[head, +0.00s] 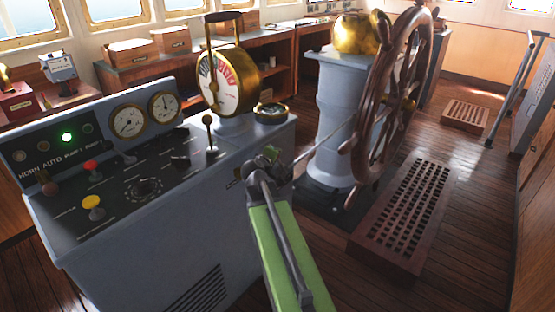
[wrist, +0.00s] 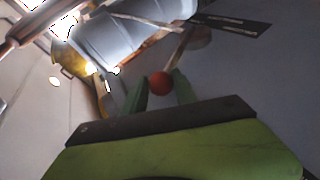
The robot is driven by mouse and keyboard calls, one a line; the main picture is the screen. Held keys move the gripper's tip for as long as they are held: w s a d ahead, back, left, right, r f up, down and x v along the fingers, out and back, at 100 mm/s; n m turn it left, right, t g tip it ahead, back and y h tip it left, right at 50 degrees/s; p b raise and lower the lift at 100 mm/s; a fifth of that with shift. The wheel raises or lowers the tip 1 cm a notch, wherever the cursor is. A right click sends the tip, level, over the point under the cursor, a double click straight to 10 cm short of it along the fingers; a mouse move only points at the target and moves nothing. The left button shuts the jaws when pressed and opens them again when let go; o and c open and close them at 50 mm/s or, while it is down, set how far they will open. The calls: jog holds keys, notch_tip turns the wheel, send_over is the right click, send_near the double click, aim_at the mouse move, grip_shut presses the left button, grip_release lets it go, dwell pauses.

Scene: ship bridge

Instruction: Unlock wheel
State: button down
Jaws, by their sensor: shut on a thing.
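The ship's wheel (head: 385,95), brown wood with a brass hub, stands at the right of the head view beside a pale blue pedestal (head: 335,110). My gripper (head: 271,153) is by the right end of the grey console, left of the wheel. In the wrist view, the green fingers of my gripper (wrist: 160,78) are shut on a red ball knob (wrist: 160,84), one on each side. A pale lever (wrist: 179,50) runs up from near the knob. In the head view my arm and fingers hide the knob. I cannot tell the lock's state.
The console carries a brass telegraph (head: 225,80), two gauges (head: 145,115) and several knobs and levers. A wooden grating (head: 405,215) lies on the floor below the wheel. A railing (head: 510,90) stands at the right. Plank floor is clear around the grating.

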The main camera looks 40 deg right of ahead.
jog(key=shift+w+a+f+t+h+b, duration=0.15)
jog(key=shift+a+h+b, duration=0.05)
jog(key=shift+a+b, duration=0.2)
jog(key=shift+w+a+f+t+h+b, duration=0.1)
jog(key=shift+a+f+t+h+b, duration=0.1)
jog(key=shift+a+b, duration=0.2)
jog(key=shift+r, duration=0.1)
jog(key=c, duration=1)
grip_release()
jog(key=shift+w, duration=0.1)
jog(key=shift+d, duration=0.15)
jog(key=shift+s, duration=0.2)
